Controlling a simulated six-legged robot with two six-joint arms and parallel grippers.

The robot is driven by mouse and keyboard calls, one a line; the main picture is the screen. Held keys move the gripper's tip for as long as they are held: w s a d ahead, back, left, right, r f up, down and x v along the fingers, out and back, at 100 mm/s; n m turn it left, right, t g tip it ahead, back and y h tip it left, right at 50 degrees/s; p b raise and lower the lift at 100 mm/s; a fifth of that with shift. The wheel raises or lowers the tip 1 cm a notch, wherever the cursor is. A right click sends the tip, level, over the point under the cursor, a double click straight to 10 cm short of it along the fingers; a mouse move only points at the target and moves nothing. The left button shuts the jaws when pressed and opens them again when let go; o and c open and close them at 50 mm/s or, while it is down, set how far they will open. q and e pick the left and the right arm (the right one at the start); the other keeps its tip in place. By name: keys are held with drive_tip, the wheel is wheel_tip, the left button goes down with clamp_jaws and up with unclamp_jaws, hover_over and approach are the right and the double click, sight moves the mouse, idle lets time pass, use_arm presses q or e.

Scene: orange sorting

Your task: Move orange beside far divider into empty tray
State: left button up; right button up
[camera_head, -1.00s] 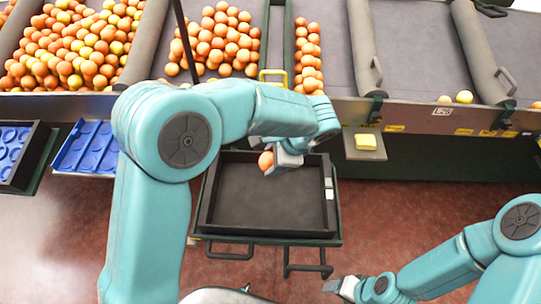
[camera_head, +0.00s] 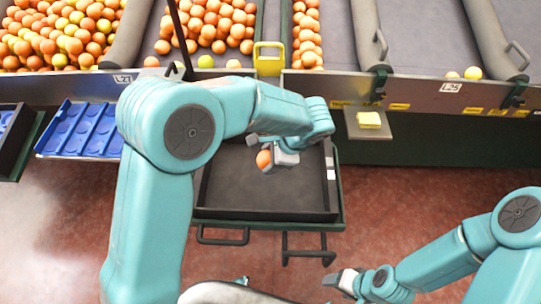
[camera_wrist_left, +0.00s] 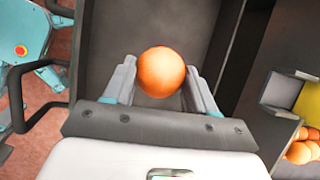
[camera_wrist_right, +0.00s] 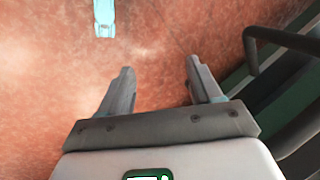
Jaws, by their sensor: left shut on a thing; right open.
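An orange (camera_head: 264,159) is held in my left gripper (camera_head: 270,160), over the dark empty tray (camera_head: 262,186) in the head view. The left wrist view shows the orange (camera_wrist_left: 161,72) between both fingers of the left gripper (camera_wrist_left: 161,80), with the bare tray floor (camera_wrist_left: 150,25) behind it. My left arm hides the tray's upper left part in the head view. My right gripper (camera_head: 341,281) is low at the right, away from the tray. The right wrist view shows the right gripper (camera_wrist_right: 160,85) open and empty above the red floor.
Sorting lanes with many oranges (camera_head: 212,22) run along the back behind dividers (camera_head: 366,35). A yellow bracket (camera_head: 268,58) stands at the lane edge. A small shelf with a yellow block (camera_head: 369,119) is right of the tray. A blue tray (camera_head: 85,128) is at the left.

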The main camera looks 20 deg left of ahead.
use_arm(q)
drive_tip(key=shift+s+a+r, duration=0.1)
drive_tip(key=shift+s+a, duration=0.1)
drive_tip(key=shift+s, duration=0.05)
drive_tip(key=shift+a, duration=0.2)
drive_tip(key=shift+w+a, duration=0.1)
drive_tip(key=shift+w, duration=0.05)
drive_tip(key=shift+f+b, duration=1.2)
drive_tip(key=shift+f, duration=0.3)
drive_tip(key=shift+f+b, duration=0.45)
drive_tip(key=shift+f, duration=0.05)
drive_tip(key=shift+f+b, duration=1.7)
drive_tip(key=shift+f, duration=0.6)
drive_tip(key=shift+f+b, duration=1.6)
drive_tip(key=shift+f, duration=0.4)
